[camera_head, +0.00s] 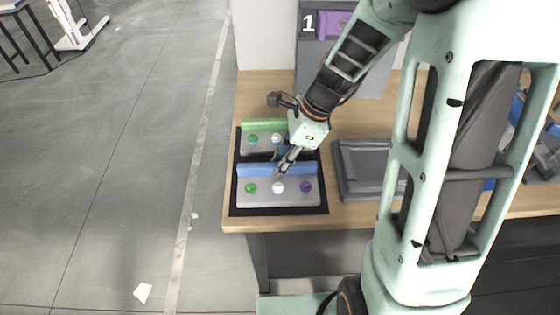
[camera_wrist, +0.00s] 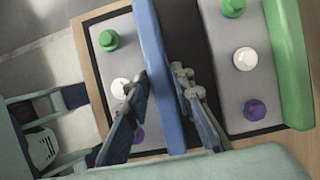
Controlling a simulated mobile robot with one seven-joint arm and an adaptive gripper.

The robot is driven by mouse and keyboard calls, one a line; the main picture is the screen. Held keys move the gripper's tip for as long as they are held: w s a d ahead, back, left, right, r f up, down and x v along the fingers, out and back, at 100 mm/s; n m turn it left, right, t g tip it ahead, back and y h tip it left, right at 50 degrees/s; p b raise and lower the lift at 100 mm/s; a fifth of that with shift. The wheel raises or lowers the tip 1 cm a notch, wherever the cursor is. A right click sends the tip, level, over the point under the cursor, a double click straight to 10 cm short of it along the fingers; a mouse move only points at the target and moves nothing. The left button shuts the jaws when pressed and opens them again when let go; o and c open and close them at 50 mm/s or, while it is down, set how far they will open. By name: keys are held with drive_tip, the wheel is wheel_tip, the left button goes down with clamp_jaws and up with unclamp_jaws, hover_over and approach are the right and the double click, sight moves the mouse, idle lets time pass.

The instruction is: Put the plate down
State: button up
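A grey plate with a blue bar handle (camera_head: 252,170) and green, white and purple knobs is over the front part of the black mat (camera_head: 237,210). I cannot tell whether it rests on the mat or hangs just above it. My gripper (camera_head: 281,168) is at the blue bar. In the wrist view, the blue bar (camera_wrist: 158,60) runs between the fingertips of my gripper (camera_wrist: 160,78), which appear to touch both sides. My gripper partly hides the bar in the head view.
A second grey plate with a green bar (camera_head: 258,125) lies just behind on the mat. A grey tray (camera_head: 365,170) stands to the right on the wooden table (camera_head: 240,222). A grey box marked 1 (camera_head: 308,50) stands at the back. The table's left edge is close.

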drive_tip(key=shift+o, duration=1.1)
drive_tip(key=shift+r, duration=0.25)
drive_tip(key=p+v, duration=0.1)
drive_tip(key=v, duration=1.1)
